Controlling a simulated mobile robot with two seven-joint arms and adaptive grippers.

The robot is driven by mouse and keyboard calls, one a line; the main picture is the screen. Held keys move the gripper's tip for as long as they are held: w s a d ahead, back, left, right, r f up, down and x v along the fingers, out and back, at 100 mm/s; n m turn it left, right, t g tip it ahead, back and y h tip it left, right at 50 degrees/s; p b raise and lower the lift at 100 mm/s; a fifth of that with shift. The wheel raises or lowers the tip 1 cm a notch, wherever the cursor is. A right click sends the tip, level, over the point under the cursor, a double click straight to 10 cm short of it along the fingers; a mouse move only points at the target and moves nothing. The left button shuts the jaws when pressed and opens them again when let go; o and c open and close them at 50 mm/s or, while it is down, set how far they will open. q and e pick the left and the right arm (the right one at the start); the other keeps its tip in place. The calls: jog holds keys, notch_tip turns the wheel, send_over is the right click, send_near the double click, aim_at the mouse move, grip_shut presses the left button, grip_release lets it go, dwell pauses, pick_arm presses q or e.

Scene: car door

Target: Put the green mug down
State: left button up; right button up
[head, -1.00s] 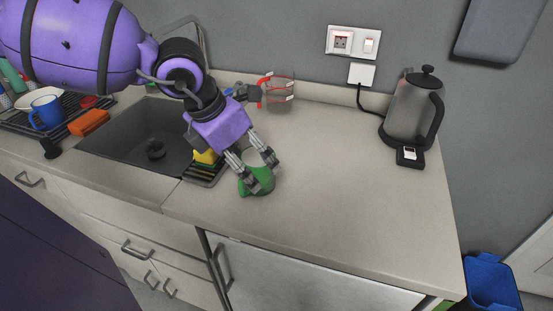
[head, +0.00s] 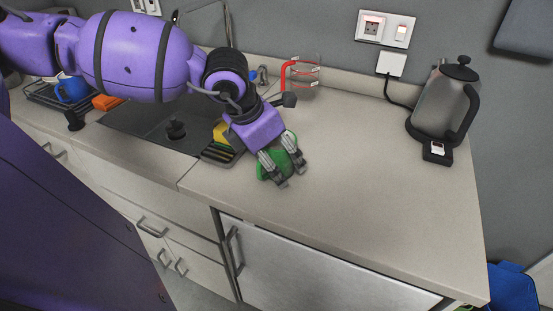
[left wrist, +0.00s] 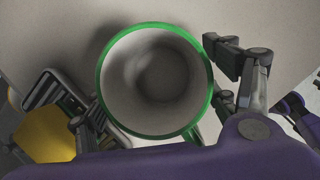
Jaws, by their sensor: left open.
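The green mug (head: 288,143) stands on the worktop (head: 370,215), just right of the sink. My left gripper (head: 279,169) is at the mug and hides part of it in the head view. In the left wrist view I look down into the mug (left wrist: 104,91), which has a green rim and a pale, empty inside. The fingers of the left gripper (left wrist: 160,90) stand apart on either side of the mug. The frames do not clearly show whether a finger touches it.
The sink (head: 150,122) with a yellow sponge (head: 221,132) lies to the left. A glass measuring jug (head: 302,76) stands behind the mug, and a kettle (head: 440,105) at the back right. The worktop right of the mug is clear.

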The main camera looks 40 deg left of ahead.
pick_arm(q)
jog(key=c, duration=1.4)
jog(key=shift+c, duration=1.1)
jog(key=shift+r, duration=0.2)
